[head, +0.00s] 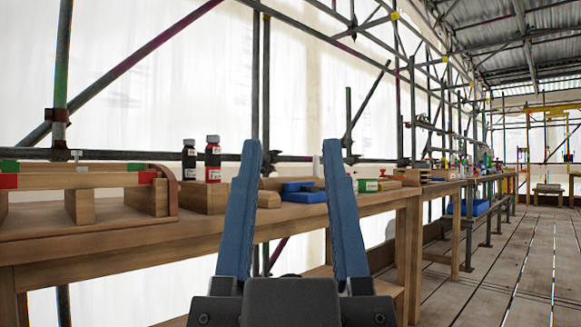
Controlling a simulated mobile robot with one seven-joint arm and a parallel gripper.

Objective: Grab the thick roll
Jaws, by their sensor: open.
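My gripper (291,150) is open and empty, with its two blue fingers pointing up and forward in front of the wooden workbench (110,238). Between and behind the fingers, a blue object (302,192) lies on the bench next to tan wooden pieces (269,199). A small green and white cylinder (368,185) lies right of the right finger. I cannot tell which thing, if any, is the thick roll. The fingers hide part of the bench top.
A wooden frame (100,180) with a curved brown strip (172,190) sits at the left. Scaffold poles (266,80) rise behind. Plank floor (510,260) at right is clear.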

